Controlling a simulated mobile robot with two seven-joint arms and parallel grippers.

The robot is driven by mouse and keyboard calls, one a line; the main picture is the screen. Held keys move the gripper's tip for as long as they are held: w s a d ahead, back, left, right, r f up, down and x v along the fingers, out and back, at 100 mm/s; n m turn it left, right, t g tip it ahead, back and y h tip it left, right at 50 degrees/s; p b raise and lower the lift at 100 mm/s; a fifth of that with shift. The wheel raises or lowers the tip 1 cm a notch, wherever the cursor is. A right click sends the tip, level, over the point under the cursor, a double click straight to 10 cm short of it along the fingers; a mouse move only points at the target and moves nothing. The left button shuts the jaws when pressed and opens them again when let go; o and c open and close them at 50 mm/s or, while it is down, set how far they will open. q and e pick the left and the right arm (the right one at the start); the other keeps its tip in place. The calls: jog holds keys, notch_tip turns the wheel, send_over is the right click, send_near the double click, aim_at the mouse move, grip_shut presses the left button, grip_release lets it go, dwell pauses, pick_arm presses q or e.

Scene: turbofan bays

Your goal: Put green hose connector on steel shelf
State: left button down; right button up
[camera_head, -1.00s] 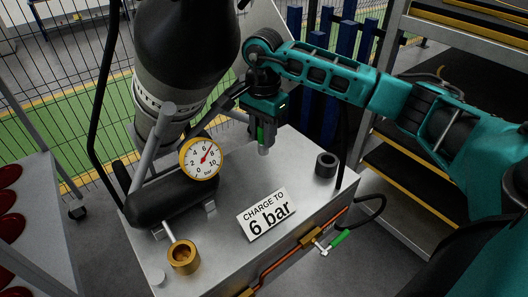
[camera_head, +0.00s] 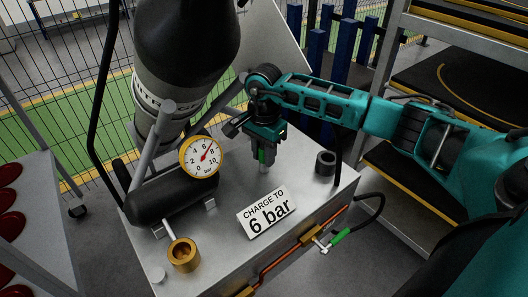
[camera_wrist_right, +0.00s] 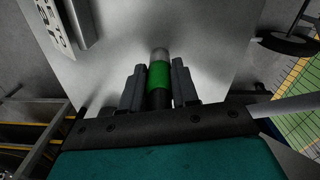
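The green hose connector (camera_head: 262,156) has a green band and a grey metal tip, and hangs tip down from my right gripper (camera_head: 262,153) over the grey metal cabinet top. In the right wrist view the connector (camera_wrist_right: 159,75) stands between the two dark fingers (camera_wrist_right: 159,88), which close against its sides. Its upper end is hidden in the gripper. A steel rack (camera_head: 384,92) with dark, yellow-edged shelves stands at the right, partly behind my right arm. My left gripper is not in view.
The cabinet (camera_head: 315,207) carries a pressure gauge (camera_head: 201,157), a "6 bar" sign (camera_head: 267,212), a black ring (camera_head: 325,163) and a brass fitting (camera_head: 184,255). A green-handled valve (camera_head: 340,237) sits on its front. A dark cylinder (camera_head: 187,45) rises at the back.

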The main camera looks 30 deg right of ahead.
jog(key=o, duration=0.4)
jog(key=shift+o, duration=0.2)
jog(key=shift+r+p, duration=0.3)
notch_tip(320, 180, up, 12)
jog(key=shift+f, duration=0.1)
dwell(0.5)
